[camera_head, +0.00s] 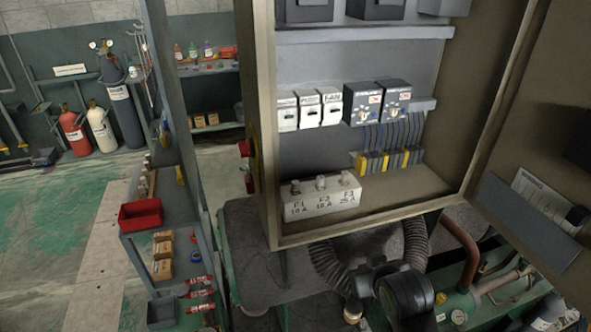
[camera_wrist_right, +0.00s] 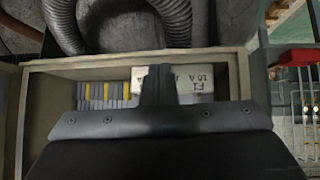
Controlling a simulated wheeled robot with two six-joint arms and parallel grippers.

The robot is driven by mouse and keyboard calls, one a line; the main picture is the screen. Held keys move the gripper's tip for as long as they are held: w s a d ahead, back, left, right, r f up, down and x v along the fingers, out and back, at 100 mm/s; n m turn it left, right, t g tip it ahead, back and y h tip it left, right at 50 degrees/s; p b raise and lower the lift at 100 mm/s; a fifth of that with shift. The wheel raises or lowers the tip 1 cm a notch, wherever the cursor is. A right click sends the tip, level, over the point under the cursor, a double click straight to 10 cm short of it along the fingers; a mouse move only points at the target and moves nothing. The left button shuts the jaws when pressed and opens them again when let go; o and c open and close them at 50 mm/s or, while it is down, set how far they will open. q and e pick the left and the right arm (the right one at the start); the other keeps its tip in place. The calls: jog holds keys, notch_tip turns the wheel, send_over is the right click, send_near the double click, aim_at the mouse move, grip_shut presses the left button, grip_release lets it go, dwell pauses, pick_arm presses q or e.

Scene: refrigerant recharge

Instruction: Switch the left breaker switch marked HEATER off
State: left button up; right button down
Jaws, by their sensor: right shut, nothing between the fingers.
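The open electrical cabinet (camera_head: 265,130) fills the middle and right of the head view. Two dark breaker units with small pale levers sit side by side on its rail, a left one (camera_head: 362,103) and a right one (camera_head: 393,100). Their labels are too small to read, so I cannot tell which says HEATER. Lever positions are unclear. In the right wrist view my right gripper (camera_wrist_right: 157,85) is shut and empty, in front of the cabinet opening and overlapping the fuse block (camera_wrist_right: 199,84). The breakers are not visible there.
White modules (camera_head: 308,107) stand left of the breakers. Yellow and grey terminals (camera_head: 384,161) and the fuse block (camera_head: 322,199) are below. The open cabinet door (camera_head: 545,150) stands at right. Corrugated hoses (camera_head: 327,268) run beneath. A shelf with a red bin (camera_head: 140,214) stands left.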

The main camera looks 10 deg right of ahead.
jog(key=w+a+r+t, duration=0.2)
jog(key=w+r, duration=0.3)
jog(key=r, duration=0.4)
jog(key=w+a+r+t+y, duration=0.1)
jog(key=w+a+r, duration=0.3)
jog(key=r, duration=0.5)
jog(key=w+a+r+n+t+y, duration=0.1)
jog(key=w+a+r+t, duration=0.2)
jog(key=w+r, duration=0.5)
notch_tip(320, 180, up, 2)
jog(key=shift+a+r+t, duration=0.1)
jog(key=shift+a+t, duration=0.25)
jog(key=shift+t, duration=0.15)
